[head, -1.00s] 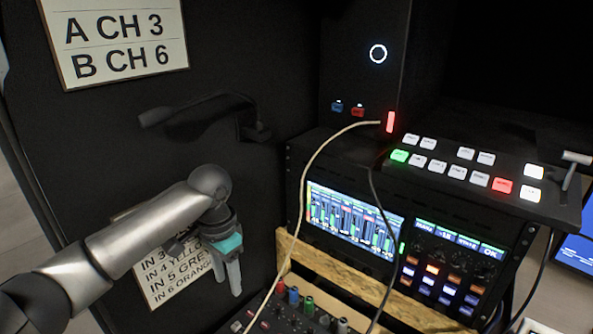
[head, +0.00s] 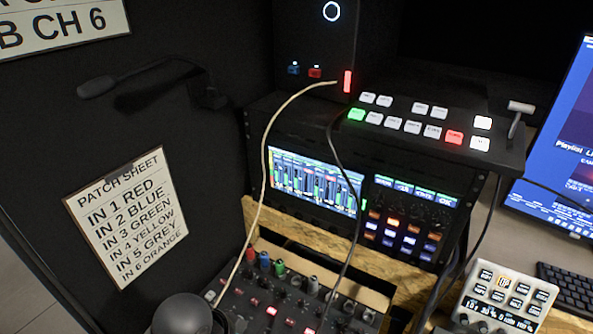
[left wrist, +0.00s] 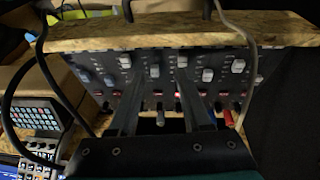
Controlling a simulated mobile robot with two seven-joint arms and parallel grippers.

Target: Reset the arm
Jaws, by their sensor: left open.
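My left gripper shows in the left wrist view (left wrist: 158,82) with its two dark fingers apart and nothing held between them. Behind the fingers is the panel of an audio mixer (left wrist: 100,57) with rows of knobs and small red lights. In the head view a dark rounded joint of my left arm (head: 182,314) shows at the bottom edge, in front of the mixer's (head: 283,292) left part. The left fingers are out of the head view. My right gripper is in neither view.
A patch sheet (head: 125,215) hangs on the dark wall at left, below a gooseneck microphone (head: 140,78). A video switcher (head: 425,128) sits on the rack with a lit screen (head: 315,182). Cables (head: 265,170) hang before the rack. A keypad (head: 505,298) and keyboard (head: 572,290) are at right.

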